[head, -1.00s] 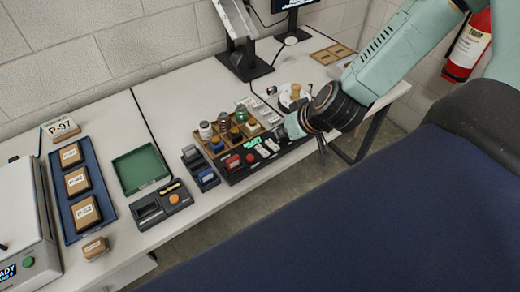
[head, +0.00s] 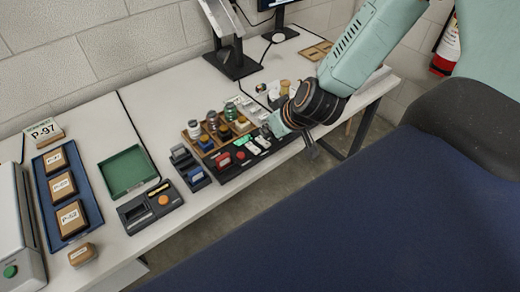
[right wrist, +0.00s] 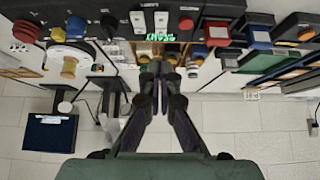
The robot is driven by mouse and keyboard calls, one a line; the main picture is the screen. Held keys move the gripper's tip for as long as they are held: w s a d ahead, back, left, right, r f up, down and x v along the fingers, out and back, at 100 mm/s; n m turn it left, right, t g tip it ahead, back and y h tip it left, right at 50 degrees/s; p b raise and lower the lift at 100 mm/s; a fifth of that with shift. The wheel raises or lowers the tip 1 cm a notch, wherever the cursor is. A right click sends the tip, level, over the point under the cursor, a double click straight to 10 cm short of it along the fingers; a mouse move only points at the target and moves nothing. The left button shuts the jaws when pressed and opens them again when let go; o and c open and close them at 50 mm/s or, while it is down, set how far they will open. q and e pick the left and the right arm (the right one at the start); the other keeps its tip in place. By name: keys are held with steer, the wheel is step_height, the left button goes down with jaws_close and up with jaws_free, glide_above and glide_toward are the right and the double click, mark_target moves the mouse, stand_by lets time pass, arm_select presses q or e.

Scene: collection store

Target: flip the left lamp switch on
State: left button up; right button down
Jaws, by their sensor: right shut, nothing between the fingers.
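A black control panel (head: 230,173) lies along the table's front edge, with a red button (head: 223,160), a small green lit display (head: 240,141) and two white switches. The left switch (head: 252,149) and the right switch (head: 263,142) sit side by side; I cannot tell their positions. The right wrist view shows the panel turned about, with the left switch (right wrist: 161,20) on the right of the other (right wrist: 138,20). My right gripper (head: 275,127) is by the panel's right end. Its fingers (right wrist: 160,64) are shut and empty, appearing below the green display. My left gripper is not in view.
A wooden rack of jars (head: 190,134) stands behind the panel. A blue-and-black holder (head: 193,178), a black device with an orange button (head: 131,217), a green tray (head: 126,171) and a blue tray of boxes (head: 42,170) are to the left. A monitor stand (head: 236,66) is behind.

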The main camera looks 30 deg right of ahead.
steer(key=b, duration=0.4)
glide_above(257, 150)
steer(key=s, duration=0.1)
step_height(257, 150, down, 5)
steer(key=shift+s+f, duration=0.1)
step_height(257, 150, down, 3)
steer(key=shift+f+b, duration=0.1)
steer(key=shift+b, duration=0.45)
steer(key=shift+f, duration=0.5)
steer(key=shift+r, duration=0.1)
steer(key=shift+s+d+f, duration=0.1)
steer(key=shift+s+f, duration=0.25)
steer(key=shift+f, duration=0.3)
steer(key=shift+w+r, duration=0.1)
steer(key=shift+r, duration=0.2)
